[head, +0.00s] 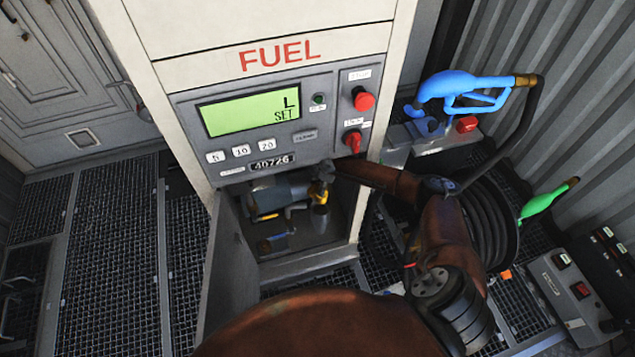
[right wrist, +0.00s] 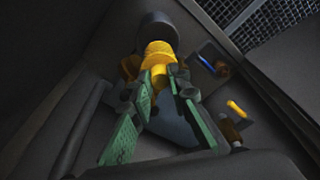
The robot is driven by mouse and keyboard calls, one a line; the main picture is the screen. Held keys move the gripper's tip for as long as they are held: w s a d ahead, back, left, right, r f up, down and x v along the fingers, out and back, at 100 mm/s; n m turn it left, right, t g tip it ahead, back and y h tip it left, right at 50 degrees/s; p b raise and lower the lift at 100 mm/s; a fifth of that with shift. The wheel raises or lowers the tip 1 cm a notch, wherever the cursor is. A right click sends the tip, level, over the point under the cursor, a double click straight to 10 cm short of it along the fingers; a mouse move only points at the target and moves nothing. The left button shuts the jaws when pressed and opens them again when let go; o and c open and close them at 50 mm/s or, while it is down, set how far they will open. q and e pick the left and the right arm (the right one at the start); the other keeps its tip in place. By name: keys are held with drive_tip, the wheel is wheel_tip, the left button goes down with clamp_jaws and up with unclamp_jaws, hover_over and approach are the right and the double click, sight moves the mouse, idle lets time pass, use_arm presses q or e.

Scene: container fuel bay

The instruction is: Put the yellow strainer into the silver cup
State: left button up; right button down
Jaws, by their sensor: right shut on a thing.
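My right gripper (head: 322,174) is shut on the yellow strainer (head: 319,194) inside the open lower compartment of the fuel dispenser. In the right wrist view, the green-padded fingers (right wrist: 160,80) close around the strainer (right wrist: 157,55). A dark round cylinder (right wrist: 157,27), which looks like the silver cup in shade, is directly beyond the strainer's far end. Whether the strainer is inside it or only lined up with it, I cannot tell. My left gripper is not in view.
A grey cylindrical housing (head: 280,192) is left of the gripper inside the compartment. The compartment door (head: 228,262) hangs open at the left. A blue nozzle (head: 465,87), a black hose reel (head: 490,222) and a green nozzle (head: 548,201) are to the right.

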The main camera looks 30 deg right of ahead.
drive_tip(key=shift+w+a+f, duration=0.1)
drive_tip(key=shift+w, duration=0.1)
drive_tip(key=shift+f, duration=0.15)
drive_tip(key=shift+f+b, duration=2.15)
drive_tip(key=shift+b, duration=0.15)
drive_tip(key=shift+p, duration=0.35)
drive_tip(key=shift+f, duration=0.3)
drive_tip(key=shift+f+b, duration=0.6)
drive_tip(key=shift+f, duration=0.55)
drive_tip(key=shift+f, duration=0.15)
drive_tip(key=shift+f, duration=0.1)
